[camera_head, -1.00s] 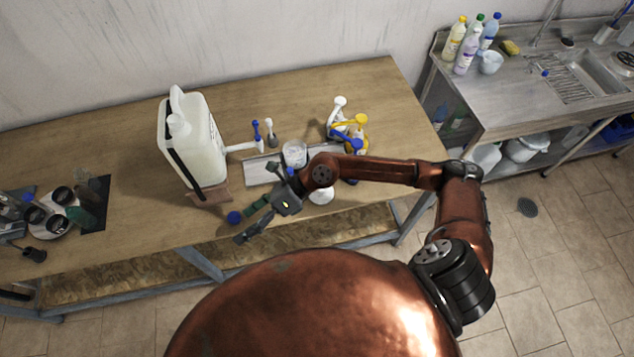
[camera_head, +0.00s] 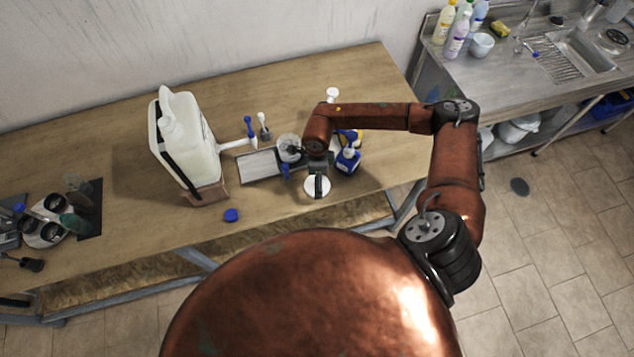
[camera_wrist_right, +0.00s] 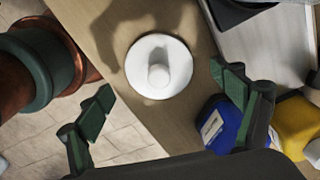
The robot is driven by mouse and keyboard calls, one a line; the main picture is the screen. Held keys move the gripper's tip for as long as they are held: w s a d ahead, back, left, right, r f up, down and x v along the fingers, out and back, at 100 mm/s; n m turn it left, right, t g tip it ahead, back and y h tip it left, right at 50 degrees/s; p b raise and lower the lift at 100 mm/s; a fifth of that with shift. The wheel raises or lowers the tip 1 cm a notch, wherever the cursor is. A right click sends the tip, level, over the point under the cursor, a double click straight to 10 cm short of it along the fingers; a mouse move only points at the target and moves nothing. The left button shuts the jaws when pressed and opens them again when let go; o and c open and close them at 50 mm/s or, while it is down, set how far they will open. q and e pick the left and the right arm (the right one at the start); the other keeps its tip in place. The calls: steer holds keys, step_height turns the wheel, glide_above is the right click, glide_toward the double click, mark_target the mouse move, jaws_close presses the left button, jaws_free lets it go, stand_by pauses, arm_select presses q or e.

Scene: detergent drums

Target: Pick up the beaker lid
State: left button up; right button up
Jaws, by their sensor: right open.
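The beaker lid is a white round disc with a raised knob (camera_head: 312,192), lying flat near the table's front edge. In the right wrist view the lid (camera_wrist_right: 137,65) lies ahead of and between the green-padded fingers. My right gripper (camera_wrist_right: 168,94) is open and empty; in the head view (camera_head: 304,179) it hangs over the lid, hiding part of it. I cannot tell the exact height gap. My left gripper is out of view.
A metal tray (camera_head: 256,167) lies left of the beaker. A large white jug (camera_head: 195,150) and a blue cap (camera_head: 231,215) are farther left. The table edge is close.

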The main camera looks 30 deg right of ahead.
steer(key=shift+f, duration=0.9)
steer(key=shift+c, duration=0.3)
steer(key=shift+s, duration=0.15)
steer(key=c, duration=2.1)
steer(key=shift+c, duration=0.4)
